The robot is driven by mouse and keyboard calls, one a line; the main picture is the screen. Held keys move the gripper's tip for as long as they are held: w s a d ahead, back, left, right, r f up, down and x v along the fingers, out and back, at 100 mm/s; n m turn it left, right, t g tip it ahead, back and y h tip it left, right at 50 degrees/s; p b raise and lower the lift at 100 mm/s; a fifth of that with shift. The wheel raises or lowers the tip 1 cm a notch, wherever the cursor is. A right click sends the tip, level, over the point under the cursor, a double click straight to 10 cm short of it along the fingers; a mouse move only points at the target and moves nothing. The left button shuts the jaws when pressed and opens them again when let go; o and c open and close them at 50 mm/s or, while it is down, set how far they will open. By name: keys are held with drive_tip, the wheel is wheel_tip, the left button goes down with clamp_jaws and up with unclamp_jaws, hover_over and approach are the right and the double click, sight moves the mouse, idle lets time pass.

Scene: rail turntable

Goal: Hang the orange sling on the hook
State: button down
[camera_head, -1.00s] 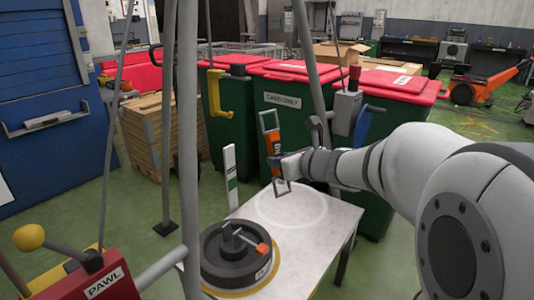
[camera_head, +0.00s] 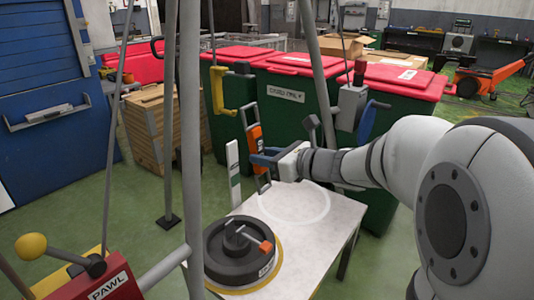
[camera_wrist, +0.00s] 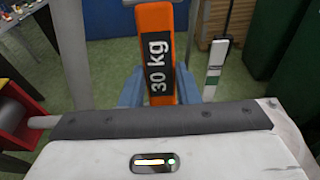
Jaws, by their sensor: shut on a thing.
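The orange sling (camera_head: 255,136) hangs from my gripper (camera_head: 262,160), tilted, with its grey top loop to the upper left. It has a dark panel reading "30 kg" in the wrist view (camera_wrist: 155,35), where my blue fingers close on it from both sides. The yellow hook (camera_head: 219,92) hangs below a dark block, left of the sling and slightly higher. In the picture the sling's top loop is close beside the hook's tip; I cannot tell the gap in depth. The hook is not clearly visible in the wrist view.
Grey frame legs (camera_head: 190,130), a winch with a blue crank (camera_head: 368,122) and green bins (camera_head: 290,115) surround the space.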

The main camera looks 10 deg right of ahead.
drive_tip(key=b+x, duration=0.1)
drive_tip(key=x, duration=0.6)
drive_tip(key=shift+w+a, duration=0.3)
idle(0.5)
drive_tip(key=shift+b, duration=0.35)
idle(0.4)
drive_tip(key=c, duration=1)
unclamp_jaws()
